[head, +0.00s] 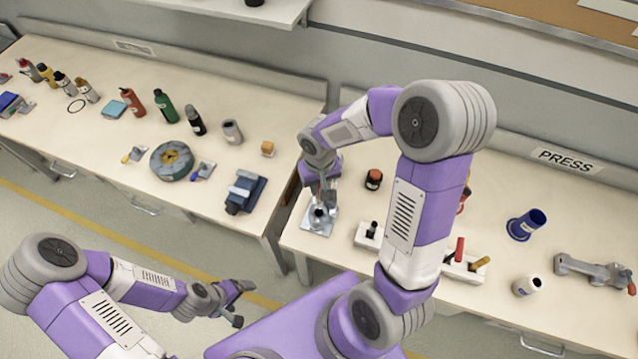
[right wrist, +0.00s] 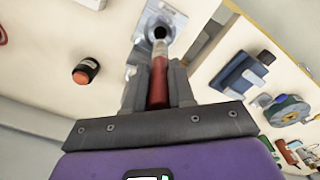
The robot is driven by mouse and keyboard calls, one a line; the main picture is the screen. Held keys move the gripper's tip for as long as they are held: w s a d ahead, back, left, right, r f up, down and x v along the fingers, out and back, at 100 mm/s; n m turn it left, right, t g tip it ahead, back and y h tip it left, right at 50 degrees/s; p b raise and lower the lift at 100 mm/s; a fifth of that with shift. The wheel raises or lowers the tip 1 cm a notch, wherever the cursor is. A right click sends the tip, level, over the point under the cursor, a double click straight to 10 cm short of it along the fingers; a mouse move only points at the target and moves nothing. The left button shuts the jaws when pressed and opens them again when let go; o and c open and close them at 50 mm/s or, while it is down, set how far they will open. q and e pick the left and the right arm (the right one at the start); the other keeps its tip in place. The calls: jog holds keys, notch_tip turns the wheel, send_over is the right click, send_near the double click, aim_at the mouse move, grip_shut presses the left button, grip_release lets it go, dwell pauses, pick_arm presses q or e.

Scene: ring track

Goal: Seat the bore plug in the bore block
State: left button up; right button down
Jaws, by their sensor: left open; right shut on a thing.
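The bore plug (right wrist: 158,85) has a red grip and a pale metal end. My right gripper (right wrist: 158,92) is shut on its red part. The bore block (head: 319,216) is a grey metal piece on a bright plate near the left end of the right bench; it also shows in the right wrist view (right wrist: 153,22). Its dark bore is open to view just beyond the plug's end; I cannot tell whether they touch. In the head view my right gripper (head: 324,194) is right above the block. My left gripper (head: 240,304) is open and empty, low in front of the benches.
A black-and-red button (head: 373,179) is right of the block. A gap separates the left bench (head: 110,170), holding a dark blue device (head: 245,192).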

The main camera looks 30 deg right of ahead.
aim_at(319, 205)
jog(key=shift+f+b, duration=2.7)
jog(key=shift+f, duration=0.2)
jog(key=shift+b, duration=0.35)
jog(key=shift+f, duration=0.15)
jog(key=shift+f+b, duration=0.35)
jog(key=shift+b, duration=0.1)
jog(key=shift+f+b, duration=2.1)
jog(key=shift+f, duration=0.15)
jog(key=c, duration=0.9)
grip_release()
jog(key=shift+o, duration=0.2)
